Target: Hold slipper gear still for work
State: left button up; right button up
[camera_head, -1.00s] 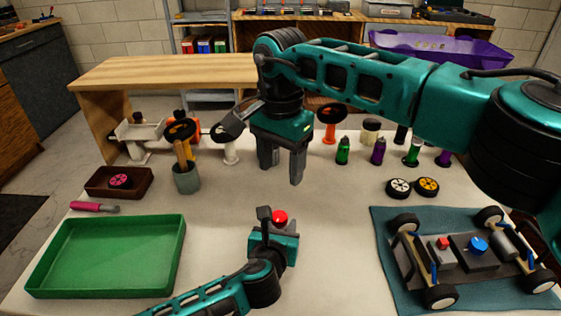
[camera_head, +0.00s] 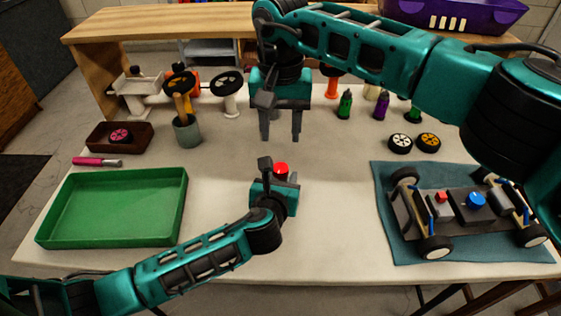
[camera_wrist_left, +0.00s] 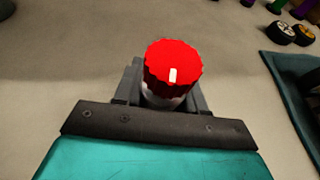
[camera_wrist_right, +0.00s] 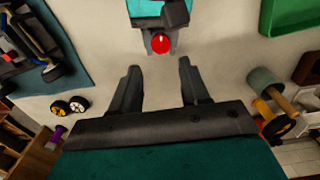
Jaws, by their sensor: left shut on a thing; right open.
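The red toothed piece with a white mark, which looks like the slipper gear (camera_head: 281,168), is at the middle of the table. My left gripper (camera_head: 283,180) is shut around it; the left wrist view shows the gear's red top (camera_wrist_left: 173,65) above a pale body between the fingers. My right gripper (camera_head: 281,136) is open and empty, pointing down a little beyond the gear in the head view. In the right wrist view its fingers (camera_wrist_right: 158,70) are apart, and the gear (camera_wrist_right: 161,43) shows ahead of them, not touching. The gear's lower part is hidden.
A green tray (camera_head: 113,242) lies left. A car chassis (camera_head: 450,222) rests on a blue mat (camera_head: 400,251) at right. A grey cup (camera_head: 187,134), a brown box (camera_head: 96,143), bottles (camera_head: 345,107) and two wheels (camera_head: 400,143) stand behind. Table around the gear is clear.

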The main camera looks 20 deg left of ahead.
aim_at(280, 169)
notch_tip(280, 169, down, 10)
jog(key=shift+r, duration=0.2)
